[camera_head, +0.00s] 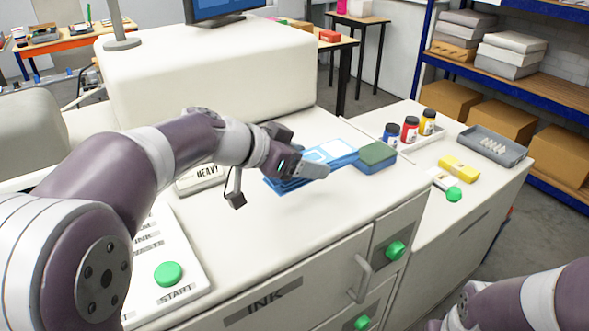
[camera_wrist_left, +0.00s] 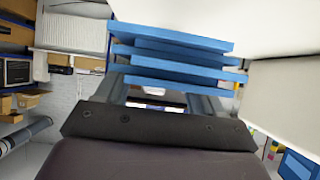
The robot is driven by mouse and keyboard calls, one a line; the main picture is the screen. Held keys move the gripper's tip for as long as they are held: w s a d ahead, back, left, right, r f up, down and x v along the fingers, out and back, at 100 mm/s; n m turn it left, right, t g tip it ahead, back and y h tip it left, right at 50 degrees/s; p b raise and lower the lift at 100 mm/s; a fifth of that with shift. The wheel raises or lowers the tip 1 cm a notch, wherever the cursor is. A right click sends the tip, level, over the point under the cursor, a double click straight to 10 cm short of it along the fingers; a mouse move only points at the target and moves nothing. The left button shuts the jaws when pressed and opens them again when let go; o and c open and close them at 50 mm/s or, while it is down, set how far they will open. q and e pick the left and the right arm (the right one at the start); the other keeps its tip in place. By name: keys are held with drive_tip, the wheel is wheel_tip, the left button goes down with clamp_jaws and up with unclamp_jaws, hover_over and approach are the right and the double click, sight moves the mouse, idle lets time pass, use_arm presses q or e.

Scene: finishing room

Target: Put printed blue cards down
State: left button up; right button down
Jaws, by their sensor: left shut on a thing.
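The printed blue cards (camera_head: 285,185) are a small stack of flat blue sheets with a white and light-blue printed top. My left gripper (camera_head: 312,172) is shut on the near edge of the stack, above the white machine top. In the left wrist view the stack (camera_wrist_left: 175,62) shows as several blue layers, slightly fanned, between the fingers (camera_wrist_left: 170,88). A faint shadow lies below the cards, but I cannot tell how large any gap is. My right arm (camera_head: 520,300) shows at the lower right; its gripper is not clearly visible.
A blue box with a green top (camera_head: 377,155) stands close right of the cards. A START button panel (camera_head: 168,274) is at left.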

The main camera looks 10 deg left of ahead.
use_arm(q)
drive_tip(key=w+a+f, duration=0.1)
drive_tip(key=w+f, duration=0.1)
drive_tip(key=w, duration=0.1)
drive_tip(key=w+a+f+p, duration=0.1)
drive_tip(key=shift+w+a+f, duration=0.1)
drive_tip(key=shift+w+a, duration=0.25)
wheel_tip(320, 180, down, 4)
drive_tip(key=shift+w+f, duration=0.1)
drive_tip(key=shift+w, duration=0.05)
drive_tip(key=shift+f, duration=0.15)
drive_tip(key=o, duration=1.2)
